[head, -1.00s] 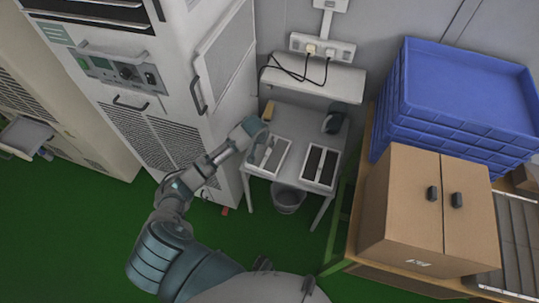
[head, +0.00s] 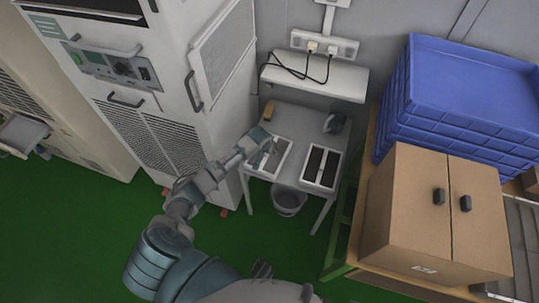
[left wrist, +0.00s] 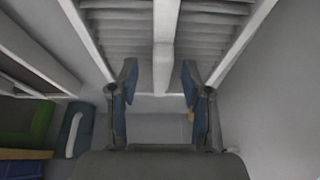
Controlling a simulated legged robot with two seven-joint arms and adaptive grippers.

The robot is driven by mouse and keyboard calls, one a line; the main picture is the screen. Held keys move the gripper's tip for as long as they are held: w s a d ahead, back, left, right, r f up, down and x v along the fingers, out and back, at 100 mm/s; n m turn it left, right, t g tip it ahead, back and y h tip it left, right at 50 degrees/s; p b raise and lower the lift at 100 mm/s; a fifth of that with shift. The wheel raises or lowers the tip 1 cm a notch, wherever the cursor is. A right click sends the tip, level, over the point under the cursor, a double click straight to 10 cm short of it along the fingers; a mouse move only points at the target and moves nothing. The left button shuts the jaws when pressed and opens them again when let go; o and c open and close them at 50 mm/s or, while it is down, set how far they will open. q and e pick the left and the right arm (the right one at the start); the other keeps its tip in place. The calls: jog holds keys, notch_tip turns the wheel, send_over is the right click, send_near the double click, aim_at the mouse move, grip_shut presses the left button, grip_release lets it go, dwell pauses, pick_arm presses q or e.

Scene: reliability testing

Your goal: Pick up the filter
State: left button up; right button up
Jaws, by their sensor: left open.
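A white-framed filter (head: 281,157) lies on the small grey table (head: 292,122), partly covered by my left gripper (head: 264,146). In the left wrist view the filter shows grey pleats (left wrist: 120,40) and a white central bar (left wrist: 165,45). My left gripper (left wrist: 160,85) is open there, with one fingertip on each side of the bar's line. I cannot tell whether the fingers touch it. A second white frame with dark panels (head: 320,166) lies to the right on the table. My right gripper is not in view.
A tall grey cabinet (head: 165,135) stands close left of the table. A shelf with cables (head: 316,80) is above it. A bin (head: 288,200) stands below. Right are a cardboard box (head: 410,220) and stacked blue crates (head: 450,90). A dark object (head: 334,123) sits at the table's back right.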

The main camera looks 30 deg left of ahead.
pick_arm(q)
jog(key=shift+a, duration=0.2)
grip_shut()
